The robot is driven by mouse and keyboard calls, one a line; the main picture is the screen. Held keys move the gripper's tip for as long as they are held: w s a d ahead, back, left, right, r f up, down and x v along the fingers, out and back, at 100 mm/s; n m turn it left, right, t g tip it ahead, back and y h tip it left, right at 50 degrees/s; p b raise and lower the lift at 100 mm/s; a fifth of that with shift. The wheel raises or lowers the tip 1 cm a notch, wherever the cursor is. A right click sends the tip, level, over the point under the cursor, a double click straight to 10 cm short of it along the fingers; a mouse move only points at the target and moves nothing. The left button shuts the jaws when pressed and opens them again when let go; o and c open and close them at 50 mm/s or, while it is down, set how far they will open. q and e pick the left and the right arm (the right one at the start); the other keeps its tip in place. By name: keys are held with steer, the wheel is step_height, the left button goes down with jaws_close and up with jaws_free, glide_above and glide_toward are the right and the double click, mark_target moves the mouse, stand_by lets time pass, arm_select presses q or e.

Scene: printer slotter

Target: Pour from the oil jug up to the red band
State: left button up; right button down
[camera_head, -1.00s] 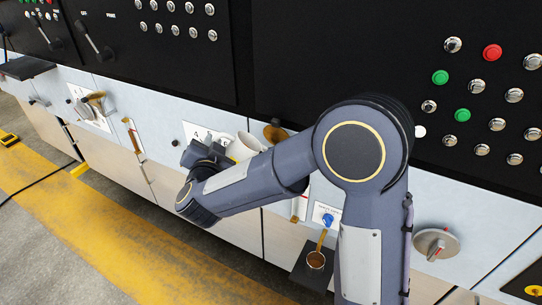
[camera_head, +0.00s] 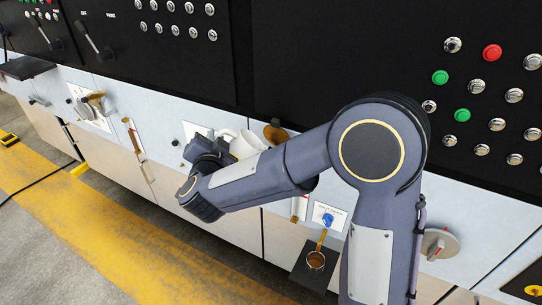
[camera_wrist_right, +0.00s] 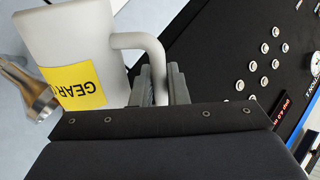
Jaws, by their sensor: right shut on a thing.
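The white oil jug (camera_head: 246,146) is near the panel front, in the middle of the head view. In the right wrist view the jug (camera_wrist_right: 85,50) fills the upper left, with a yellow label reading "GEAR". My right gripper (camera_head: 210,152) is shut on its handle; the fingers (camera_wrist_right: 160,85) show there in the wrist view. A brass funnel-like piece (camera_head: 276,133) is just right of the jug and also shows in the wrist view (camera_wrist_right: 32,90). A white gauge strip with red on it (camera_head: 299,208) is partly hidden by my right arm. The oil inside the jug is not visible.
A black shelf with a brass cup (camera_head: 316,260) sticks out below a blue knob (camera_head: 327,219). A grey dial (camera_head: 438,244) is to the right. Black button panels rise behind. The floor with its yellow stripe (camera_head: 130,245) is open in front.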

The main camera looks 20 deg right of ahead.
steer(key=shift+s+d+r+m+y, duration=0.1)
steer(key=shift+d+r+m+y, duration=0.05)
steer(key=shift+d+r+m, duration=0.65)
steer(key=shift+s+d+r+m+y, duration=0.2)
steer(key=shift+r+m, duration=0.4)
steer(key=shift+r, duration=0.4)
stand_by(6.2)
